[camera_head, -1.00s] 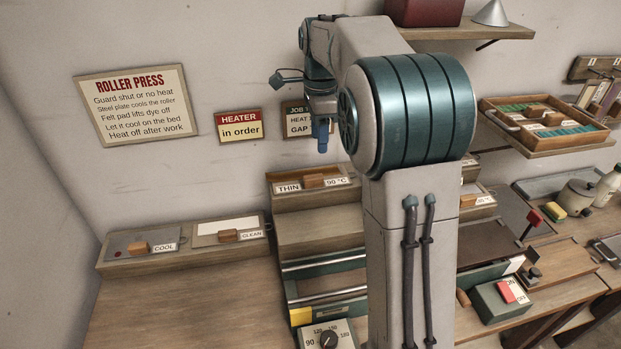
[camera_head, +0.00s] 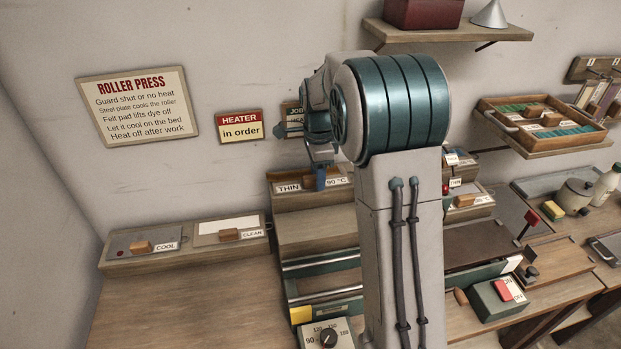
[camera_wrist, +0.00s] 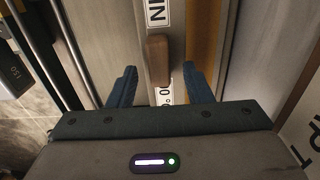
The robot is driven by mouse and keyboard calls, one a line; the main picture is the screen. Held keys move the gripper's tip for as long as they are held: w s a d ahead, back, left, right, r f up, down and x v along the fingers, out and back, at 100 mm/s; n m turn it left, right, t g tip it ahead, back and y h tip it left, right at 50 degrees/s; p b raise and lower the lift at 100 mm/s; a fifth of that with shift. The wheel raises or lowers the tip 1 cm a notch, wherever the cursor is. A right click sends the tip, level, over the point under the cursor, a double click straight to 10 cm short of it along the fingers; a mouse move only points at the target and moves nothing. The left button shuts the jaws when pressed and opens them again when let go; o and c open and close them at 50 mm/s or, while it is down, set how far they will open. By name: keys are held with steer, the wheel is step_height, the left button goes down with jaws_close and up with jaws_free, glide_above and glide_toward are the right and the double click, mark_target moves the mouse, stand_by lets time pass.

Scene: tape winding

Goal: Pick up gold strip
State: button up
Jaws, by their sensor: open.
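A golden-brown band (camera_wrist: 205,45) runs along the right of a wooden grip block (camera_wrist: 158,60) in the wrist view; I take it for the gold strip, but cannot be sure. The block lies between partly visible labels. In the head view a wooden block (camera_head: 313,182) sits between the THIN and 90 °C labels on the upper step. My gripper (camera_wrist: 160,80) is open, its two blue fingers on either side of the block with gaps. It also shows in the head view (camera_head: 320,178), at the THIN step.
The stepped roller press (camera_head: 320,285) with bars and a dial stands below. The COOL plate (camera_head: 125,243) and CLEAN plate (camera_head: 212,229) lie on the left ledge. The bench (camera_head: 185,305) in front of them is clear. A red-switched box (camera_head: 498,300) stands at right.

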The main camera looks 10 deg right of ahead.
steer(key=shift+c, duration=0.3)
jaws_close()
steer(key=shift+r, duration=0.1)
